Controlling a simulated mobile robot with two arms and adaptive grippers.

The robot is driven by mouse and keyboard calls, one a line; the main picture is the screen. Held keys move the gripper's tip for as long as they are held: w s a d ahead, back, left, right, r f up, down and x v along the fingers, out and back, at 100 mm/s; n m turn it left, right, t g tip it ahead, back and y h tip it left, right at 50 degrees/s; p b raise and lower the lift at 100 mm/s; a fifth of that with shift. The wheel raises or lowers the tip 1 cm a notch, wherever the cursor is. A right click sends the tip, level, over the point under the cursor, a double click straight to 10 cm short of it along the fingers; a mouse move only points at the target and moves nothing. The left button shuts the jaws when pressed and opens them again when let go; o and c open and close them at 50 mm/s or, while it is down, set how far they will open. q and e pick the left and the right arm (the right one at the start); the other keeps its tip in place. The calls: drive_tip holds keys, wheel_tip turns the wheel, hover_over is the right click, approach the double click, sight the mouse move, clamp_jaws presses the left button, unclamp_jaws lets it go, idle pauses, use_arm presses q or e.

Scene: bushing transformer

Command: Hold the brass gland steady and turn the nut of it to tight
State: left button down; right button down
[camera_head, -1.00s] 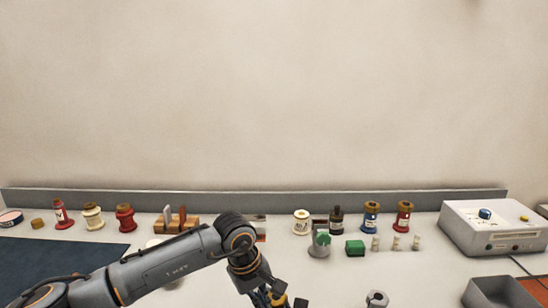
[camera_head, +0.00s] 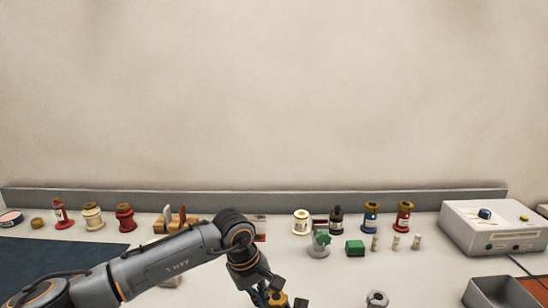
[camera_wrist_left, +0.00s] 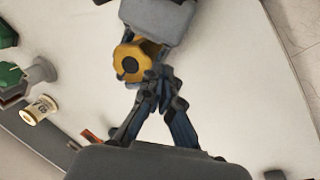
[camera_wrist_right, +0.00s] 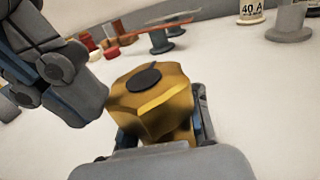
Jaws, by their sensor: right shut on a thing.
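The brass gland (camera_wrist_right: 150,100) is a faceted, gold-coloured piece with a dark round spot on its end. It fills the middle of the right wrist view and also shows in the left wrist view (camera_wrist_left: 128,64) and at the bottom edge of the head view (camera_head: 277,300). My right gripper (camera_wrist_right: 158,127) is shut on it, with a finger on either side. My left gripper (camera_wrist_left: 155,85) is close beside the gland. Its fingers draw together toward the tips, but whether they meet or touch the nut is unclear. The nut is not distinct from the gland's body.
A grey hex nut-like part (camera_head: 377,299) lies on the white bench. Spools, bottles and a green block (camera_head: 355,248) line the back. A white instrument box (camera_head: 494,228) and a grey tray (camera_head: 500,293) stand right. A dark mat (camera_head: 60,262) lies left.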

use_arm(q)
drive_tip(key=shift+w+a, duration=0.3)
drive_tip(key=shift+w, duration=0.3)
drive_tip(key=shift+a, duration=0.15)
drive_tip(key=d+v, duration=0.1)
drive_tip(key=v, duration=0.4)
drive_tip(key=shift+w+a+r, duration=0.2)
drive_tip(key=shift+a+r, duration=0.05)
drive_tip(key=shift+r, duration=0.3)
use_arm(e)
drive_tip(key=c, duration=1)
unclamp_jaws()
